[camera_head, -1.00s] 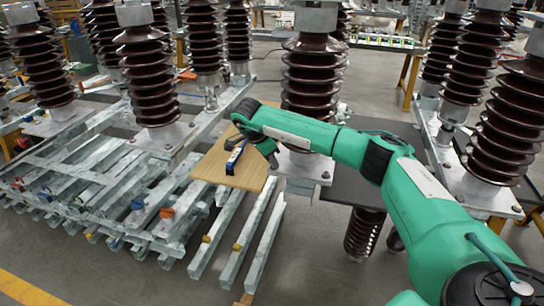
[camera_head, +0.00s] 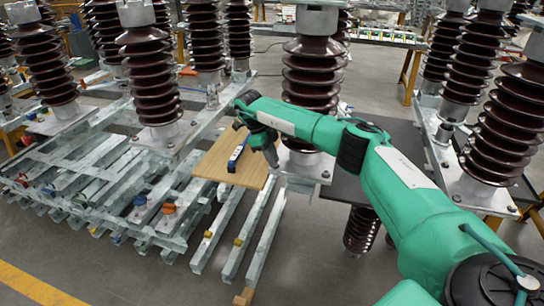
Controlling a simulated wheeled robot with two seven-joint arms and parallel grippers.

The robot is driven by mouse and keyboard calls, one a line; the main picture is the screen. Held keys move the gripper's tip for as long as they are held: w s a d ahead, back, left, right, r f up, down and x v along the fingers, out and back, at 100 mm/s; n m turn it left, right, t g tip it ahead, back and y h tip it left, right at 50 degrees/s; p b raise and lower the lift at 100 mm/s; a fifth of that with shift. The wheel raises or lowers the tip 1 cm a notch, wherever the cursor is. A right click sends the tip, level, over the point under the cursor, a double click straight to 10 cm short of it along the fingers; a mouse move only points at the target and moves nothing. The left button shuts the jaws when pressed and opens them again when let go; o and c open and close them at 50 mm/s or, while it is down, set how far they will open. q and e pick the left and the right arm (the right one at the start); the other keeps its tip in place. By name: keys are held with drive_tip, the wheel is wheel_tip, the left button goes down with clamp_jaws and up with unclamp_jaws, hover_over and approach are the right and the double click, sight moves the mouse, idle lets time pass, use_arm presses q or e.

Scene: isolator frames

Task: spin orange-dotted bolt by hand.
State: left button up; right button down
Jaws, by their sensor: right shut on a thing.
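My right gripper (camera_head: 274,162) is small in the head view, at the end of my green arm, pointing down. It is at the left edge of the metal base flange (camera_head: 305,168) under the middle brown ribbed insulator (camera_head: 313,75). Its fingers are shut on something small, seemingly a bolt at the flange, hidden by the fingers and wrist. I cannot make out an orange dot there. My left gripper is not in view.
A blue and black tool (camera_head: 238,155) lies on a wooden board (camera_head: 215,166) left of my right gripper. Galvanized beams (camera_head: 232,240) lie below, with several coloured-marked fittings. More insulators stand around. Open floor (camera_head: 320,260) lies at the front.

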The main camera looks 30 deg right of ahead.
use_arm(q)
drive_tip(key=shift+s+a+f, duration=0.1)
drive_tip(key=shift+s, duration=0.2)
use_arm(e)
drive_tip(key=shift+w+m, duration=0.1)
drive_tip(key=shift+m, duration=0.3)
drive_tip(key=c, duration=1.3)
unclamp_jaws()
drive_tip(key=shift+w+r, duration=0.1)
drive_tip(key=shift+r, duration=0.15)
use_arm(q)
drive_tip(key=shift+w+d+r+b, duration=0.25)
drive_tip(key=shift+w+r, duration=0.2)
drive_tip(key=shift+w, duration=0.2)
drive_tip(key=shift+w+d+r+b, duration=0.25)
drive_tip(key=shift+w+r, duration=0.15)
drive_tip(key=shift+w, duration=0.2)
use_arm(e)
drive_tip(key=v, duration=1.3)
drive_tip(key=shift+d+r, duration=0.2)
drive_tip(key=shift+w, duration=0.15)
